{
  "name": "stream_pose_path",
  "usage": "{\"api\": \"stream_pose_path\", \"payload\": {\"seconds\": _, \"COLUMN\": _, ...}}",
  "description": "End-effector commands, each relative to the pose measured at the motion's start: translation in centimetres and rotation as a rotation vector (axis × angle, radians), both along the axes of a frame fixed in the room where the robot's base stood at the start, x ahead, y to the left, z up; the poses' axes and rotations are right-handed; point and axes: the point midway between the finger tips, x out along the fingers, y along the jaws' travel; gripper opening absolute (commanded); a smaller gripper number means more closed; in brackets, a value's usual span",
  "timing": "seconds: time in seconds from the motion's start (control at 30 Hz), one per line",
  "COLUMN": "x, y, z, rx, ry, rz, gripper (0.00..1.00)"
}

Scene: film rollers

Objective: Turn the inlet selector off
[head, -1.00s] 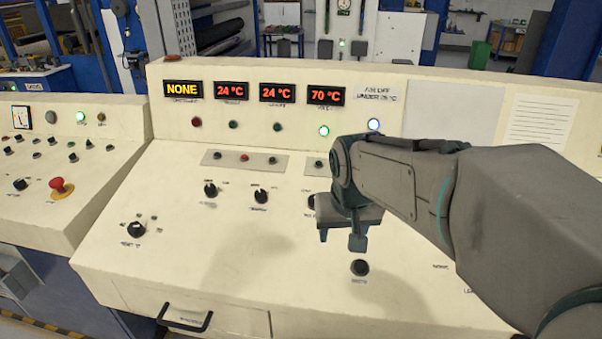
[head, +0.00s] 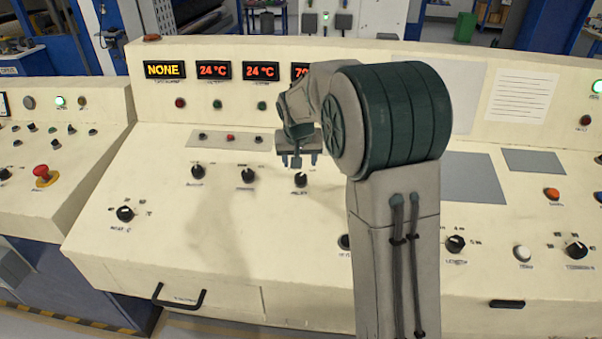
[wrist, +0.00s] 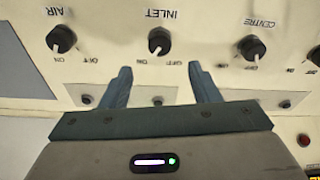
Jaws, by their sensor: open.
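The inlet selector (wrist: 160,42) is a black round knob with a white pointer mark. In the wrist view its INLET label is upside down, with ON and OFF marks beside it. The pointer seems to lean toward the ON mark. In the head view the selector (head: 301,180) sits on the sloping cream panel, just below my gripper (head: 297,162). In the wrist view my gripper (wrist: 163,82) is open and empty. Its two blue-grey fingers are spread, with the knob ahead of the gap and apart from them.
The AIR knob (wrist: 61,39) and CENTRE knob (wrist: 252,48) flank the selector in the wrist view. A grey strip of small buttons (head: 230,140) lies behind the knobs. Digital displays (head: 213,71) stand on the upright back panel. My arm hides part of the desk.

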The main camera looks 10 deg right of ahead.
Motion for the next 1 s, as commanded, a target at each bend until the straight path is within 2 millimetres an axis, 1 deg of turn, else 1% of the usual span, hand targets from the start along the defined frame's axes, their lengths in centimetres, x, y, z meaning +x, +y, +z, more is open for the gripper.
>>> {"api": "stream_pose_path", "payload": {"seconds": 0.03, "x": 0.3, "y": -0.2, "z": -1.1, "rx": -0.001, "ry": 0.006, "rz": -0.001, "gripper": 0.55}}
{"api": "stream_pose_path", "payload": {"seconds": 0.2, "x": 1.6, "y": -0.5, "z": -4.2, "rx": 0.0, "ry": 0.004, "rz": -0.001, "gripper": 0.55}}
{"api": "stream_pose_path", "payload": {"seconds": 0.3, "x": 2.2, "y": -0.6, "z": -5.7, "rx": 0.0, "ry": 0.003, "rz": 0.0, "gripper": 0.55}}
{"api": "stream_pose_path", "payload": {"seconds": 0.4, "x": 2.7, "y": -0.7, "z": -6.7, "rx": -0.001, "ry": 0.002, "rz": 0.0, "gripper": 0.55}}
{"api": "stream_pose_path", "payload": {"seconds": 0.6, "x": 3.1, "y": -0.8, "z": -7.7, "rx": 0.0, "ry": 0.0, "rz": 0.0, "gripper": 0.55}}
{"api": "stream_pose_path", "payload": {"seconds": 0.87, "x": 3.1, "y": -0.8, "z": -7.8, "rx": 0.0, "ry": 0.0, "rz": 0.0, "gripper": 0.55}}
{"api": "stream_pose_path", "payload": {"seconds": 0.97, "x": 3.1, "y": -0.8, "z": -7.8, "rx": 0.0, "ry": 0.0, "rz": 0.0, "gripper": 0.3}}
{"api": "stream_pose_path", "payload": {"seconds": 1.0, "x": 3.1, "y": -0.8, "z": -7.8, "rx": 0.0, "ry": 0.0, "rz": 0.0, "gripper": 0.19}}
